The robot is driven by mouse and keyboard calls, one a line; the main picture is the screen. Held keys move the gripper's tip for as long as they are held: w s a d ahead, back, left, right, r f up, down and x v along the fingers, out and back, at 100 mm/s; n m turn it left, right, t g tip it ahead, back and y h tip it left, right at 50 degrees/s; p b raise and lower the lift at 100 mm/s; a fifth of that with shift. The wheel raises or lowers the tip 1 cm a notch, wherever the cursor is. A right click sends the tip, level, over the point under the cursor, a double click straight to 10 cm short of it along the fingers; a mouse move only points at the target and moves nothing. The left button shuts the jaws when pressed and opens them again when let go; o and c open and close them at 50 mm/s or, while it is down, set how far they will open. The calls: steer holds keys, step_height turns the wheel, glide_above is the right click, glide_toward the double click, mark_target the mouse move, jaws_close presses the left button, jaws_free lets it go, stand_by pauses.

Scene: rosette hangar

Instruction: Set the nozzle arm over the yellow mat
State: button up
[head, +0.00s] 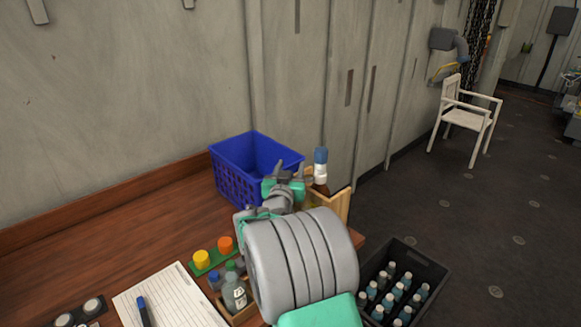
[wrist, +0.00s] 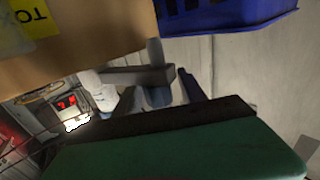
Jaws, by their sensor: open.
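My gripper (head: 284,172) is in front of the blue basket's near right side in the head view, open, with nothing seen between its fingers. My arm covers much of the table's right end. I cannot make out a nozzle arm or a yellow mat for certain in either view. A bottle with a blue cap (head: 320,165) stands just right of my gripper, by a light wooden box (head: 342,203). In the wrist view a tan surface (wrist: 95,45) carries a yellow label with dark letters (wrist: 30,18), upside down.
The blue basket (head: 232,180) stands at the table's back. Orange (head: 225,244) and yellow (head: 201,259) round pieces, small bottles (head: 234,292) and a notepad (head: 170,300) lie nearer. A black crate of bottles (head: 432,265) stands on the floor; a white chair (head: 466,118) is farther off.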

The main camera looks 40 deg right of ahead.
jaws_close()
stand_by(0.4)
stand_by(0.9)
